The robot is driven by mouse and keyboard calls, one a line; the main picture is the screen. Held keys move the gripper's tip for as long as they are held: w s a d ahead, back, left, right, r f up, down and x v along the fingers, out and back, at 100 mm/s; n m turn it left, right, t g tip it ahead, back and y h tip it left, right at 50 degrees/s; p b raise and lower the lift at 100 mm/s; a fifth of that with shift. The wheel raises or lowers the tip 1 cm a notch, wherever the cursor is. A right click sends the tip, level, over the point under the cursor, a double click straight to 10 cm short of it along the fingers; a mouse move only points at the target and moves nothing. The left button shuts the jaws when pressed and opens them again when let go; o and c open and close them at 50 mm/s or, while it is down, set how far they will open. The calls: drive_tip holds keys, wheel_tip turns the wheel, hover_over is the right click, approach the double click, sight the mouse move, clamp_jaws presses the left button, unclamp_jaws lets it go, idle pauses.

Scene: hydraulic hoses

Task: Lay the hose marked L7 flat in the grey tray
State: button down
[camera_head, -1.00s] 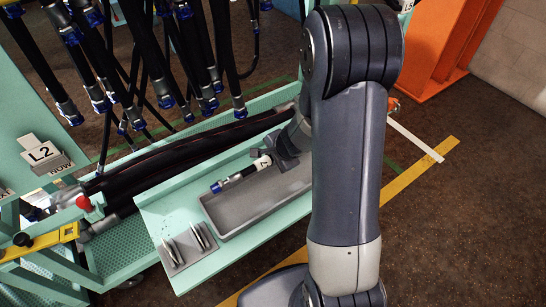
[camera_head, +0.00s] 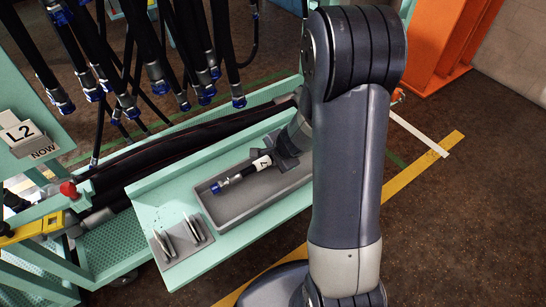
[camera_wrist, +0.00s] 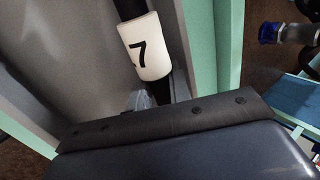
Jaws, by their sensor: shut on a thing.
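The hose marked L7 is short and black with a blue-capped metal end (camera_head: 217,187) and a white label (camera_head: 262,162). My gripper (camera_head: 286,158) is shut on the hose just beyond the label, near the tray's far right part. The grey tray (camera_head: 232,219) lies below the hose, and the capped end is over its left part. I cannot tell whether the hose touches the tray floor. In the wrist view the label (camera_wrist: 147,45) shows a 7, with the grey tray (camera_wrist: 60,60) beside it. My arm hides the tray's right end.
Several hoses with blue ends (camera_head: 160,88) hang behind the green bench (camera_head: 158,205). A small metal holder (camera_head: 182,240) stands left of the tray. Thick black hoses (camera_head: 150,165) lie in a trough behind it. An L2 sign (camera_head: 20,132) is at left.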

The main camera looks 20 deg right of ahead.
drive_tip(key=c, duration=1.2)
unclamp_jaws()
drive_tip(key=shift+c, duration=0.2)
drive_tip(key=p+v, duration=0.5)
drive_tip(key=v, duration=0.6)
drive_tip(key=shift+w+f, duration=0.1)
drive_tip(key=shift+f, duration=0.05)
